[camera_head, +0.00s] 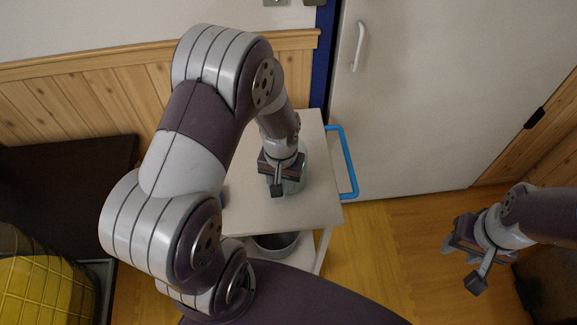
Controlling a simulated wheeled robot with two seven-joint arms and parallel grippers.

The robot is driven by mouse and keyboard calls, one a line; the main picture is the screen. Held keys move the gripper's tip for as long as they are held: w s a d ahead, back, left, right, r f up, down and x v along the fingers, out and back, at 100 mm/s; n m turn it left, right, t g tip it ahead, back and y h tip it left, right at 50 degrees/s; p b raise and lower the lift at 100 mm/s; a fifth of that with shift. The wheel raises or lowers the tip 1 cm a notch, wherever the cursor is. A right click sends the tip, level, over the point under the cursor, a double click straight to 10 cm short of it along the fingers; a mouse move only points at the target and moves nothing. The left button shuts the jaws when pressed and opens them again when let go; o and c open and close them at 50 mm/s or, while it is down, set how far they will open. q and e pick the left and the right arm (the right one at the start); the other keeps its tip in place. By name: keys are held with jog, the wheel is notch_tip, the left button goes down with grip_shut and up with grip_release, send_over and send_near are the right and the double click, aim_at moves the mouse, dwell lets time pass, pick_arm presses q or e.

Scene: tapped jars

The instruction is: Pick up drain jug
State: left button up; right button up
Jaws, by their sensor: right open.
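My left arm reaches over a pale cart, and its gripper (278,180) hangs above the cart's top. A clear glass-like vessel (297,184) shows partly behind this gripper; most of it is hidden, and I cannot tell whether they touch or whether the jaws are open. A round grey open vessel (276,245) sits on the cart's lower shelf, partly covered by the top and my arm. I cannot tell which of the two is the drain jug. My right gripper (463,264) is open and empty, at the right over the floor, well away from the cart.
The cart (318,190) has a blue handle (347,162) on its right side. A white door (430,100) and a wood-panelled wall stand behind. A dark surface and a yellow gridded object (40,290) are at left. Wooden floor (385,265) is clear between cart and right gripper.

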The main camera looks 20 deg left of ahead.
pick_arm(q)
grip_shut()
jog(key=shift+r, duration=0.1)
